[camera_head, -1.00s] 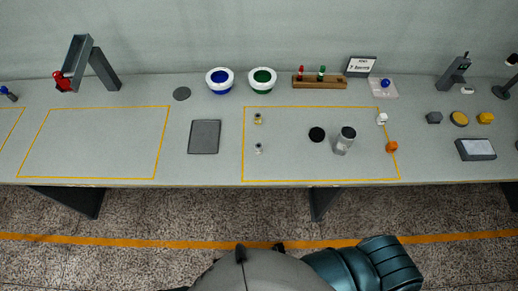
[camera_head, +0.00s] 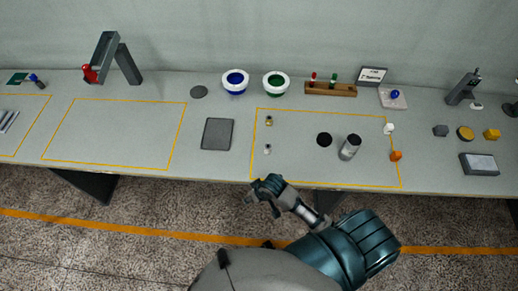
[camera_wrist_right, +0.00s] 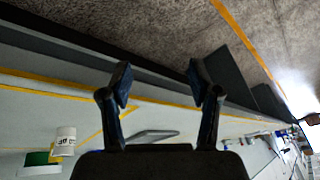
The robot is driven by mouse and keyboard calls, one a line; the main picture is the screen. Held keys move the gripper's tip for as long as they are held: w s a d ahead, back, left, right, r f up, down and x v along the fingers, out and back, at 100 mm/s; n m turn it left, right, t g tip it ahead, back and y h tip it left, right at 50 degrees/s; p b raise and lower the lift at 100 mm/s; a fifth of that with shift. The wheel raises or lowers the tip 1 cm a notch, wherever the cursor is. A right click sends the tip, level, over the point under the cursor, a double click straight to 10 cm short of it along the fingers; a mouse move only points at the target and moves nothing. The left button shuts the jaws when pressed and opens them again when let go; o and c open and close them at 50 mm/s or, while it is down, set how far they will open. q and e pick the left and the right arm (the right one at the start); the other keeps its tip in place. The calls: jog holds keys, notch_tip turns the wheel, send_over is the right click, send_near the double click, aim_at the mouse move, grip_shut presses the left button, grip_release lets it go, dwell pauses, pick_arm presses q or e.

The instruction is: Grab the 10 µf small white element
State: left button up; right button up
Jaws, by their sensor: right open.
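Two small light elements stand inside the right yellow outline in the head view: a near one (camera_head: 267,149) and a far one with a yellowish tint (camera_head: 269,120). Their markings are too small to read there. In the right wrist view a white cylinder (camera_wrist_right: 66,140) with dark lettering stands at the left; I cannot read its value for certain. My right gripper (camera_head: 256,190) is at the table's front edge, short of the near element. In the wrist view its two fingers (camera_wrist_right: 162,85) are apart with nothing between them. My left gripper is not in view.
A dark disc (camera_head: 324,140), a metallic cylinder (camera_head: 349,147), a white block (camera_head: 389,128) and an orange piece (camera_head: 396,156) stand to the right. A grey pad (camera_head: 217,134) lies left. Blue (camera_head: 235,81) and green (camera_head: 276,83) bowls stand behind. The left outlined area is clear.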

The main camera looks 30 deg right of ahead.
jog(key=w+r, duration=0.4)
jog(key=shift+w+a+r, duration=0.1)
jog(key=shift+w+r, duration=0.2)
jog(key=m+g+h, duration=0.2)
jog(key=m+h, duration=0.1)
jog(key=m, duration=0.3)
send_near(268, 146)
jog(key=f, duration=0.3)
jog(key=d+f, duration=0.1)
jog(key=f, duration=0.1)
jog(key=shift+w+f, duration=0.3)
jog(key=shift+w, duration=0.1)
jog(key=f, duration=0.5)
jog(key=shift+w+a, duration=0.15)
jog(key=shift+w, duration=0.1)
grip_shut()
